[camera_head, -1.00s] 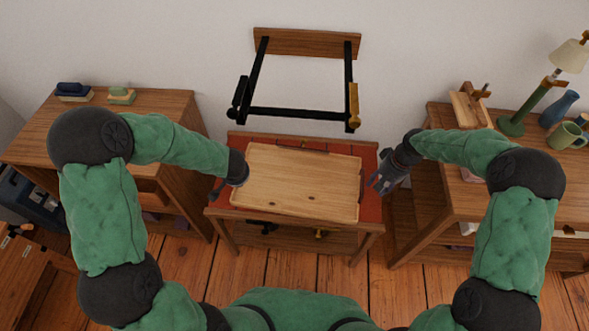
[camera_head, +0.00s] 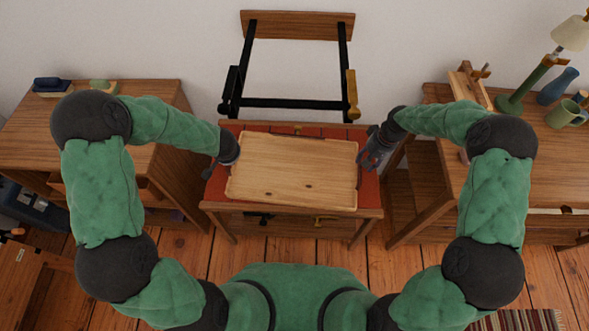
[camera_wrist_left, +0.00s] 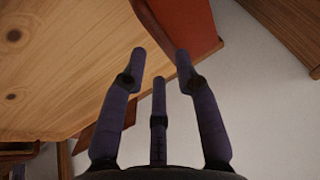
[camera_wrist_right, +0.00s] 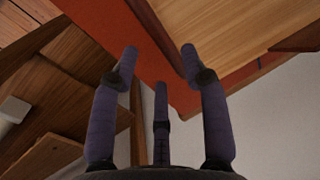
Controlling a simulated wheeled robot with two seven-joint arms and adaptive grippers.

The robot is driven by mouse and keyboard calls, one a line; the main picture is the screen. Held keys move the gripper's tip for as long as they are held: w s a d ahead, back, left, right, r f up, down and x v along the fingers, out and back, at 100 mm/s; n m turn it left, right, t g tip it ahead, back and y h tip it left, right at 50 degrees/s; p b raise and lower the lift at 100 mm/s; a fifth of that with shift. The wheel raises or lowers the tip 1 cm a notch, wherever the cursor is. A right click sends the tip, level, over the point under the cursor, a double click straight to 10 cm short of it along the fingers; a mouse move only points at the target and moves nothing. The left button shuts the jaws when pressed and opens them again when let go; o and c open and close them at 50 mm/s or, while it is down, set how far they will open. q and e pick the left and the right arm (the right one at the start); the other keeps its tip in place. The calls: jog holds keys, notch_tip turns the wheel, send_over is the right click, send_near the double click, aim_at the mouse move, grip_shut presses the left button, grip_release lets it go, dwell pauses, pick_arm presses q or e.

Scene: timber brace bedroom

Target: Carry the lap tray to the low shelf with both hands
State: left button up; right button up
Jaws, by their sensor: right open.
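The lap tray (camera_head: 292,172) is pale wood with a low rim and lies flat on a red-topped wooden table (camera_head: 368,186). My left gripper (camera_head: 224,165) is at the tray's left end. In the left wrist view its fingers (camera_wrist_left: 160,55) are spread, with the tray's dark rim just past the tips; contact is unclear. My right gripper (camera_head: 371,160) is beside the tray's right end, over the red top. In the right wrist view its fingers (camera_wrist_right: 160,55) are apart and empty, close to the tray's edge (camera_wrist_right: 222,38). I cannot tell which surface is the low shelf.
A black-barred frame with a wooden board (camera_head: 298,26) is on the wall behind the table. A wooden desk (camera_head: 150,166) stands at left. Another desk (camera_head: 448,165) at right holds a green lamp (camera_head: 530,82), a mug (camera_head: 566,112) and a blue vase (camera_head: 557,86).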

aim_at(360, 168)
pick_arm(q)
jog(key=shift+x, duration=3.55)
pick_arm(e)
jog(key=shift+a+f, duration=0.25)
jog(key=shift+f, duration=0.9)
jog(key=shift+a+f, duration=0.2)
jog(key=shift+f, duration=0.95)
jog(key=shift+a+f, duration=0.25)
jog(key=shift+f, duration=0.9)
pick_arm(q)
grip_shut()
pick_arm(e)
jog(key=c, duration=0.7)
grip_shut()
pick_arm(q)
jog(key=shift+r, duration=0.15)
pick_arm(e)
jog(key=shift+w+r, duration=0.1)
jog(key=shift+w, duration=0.05)
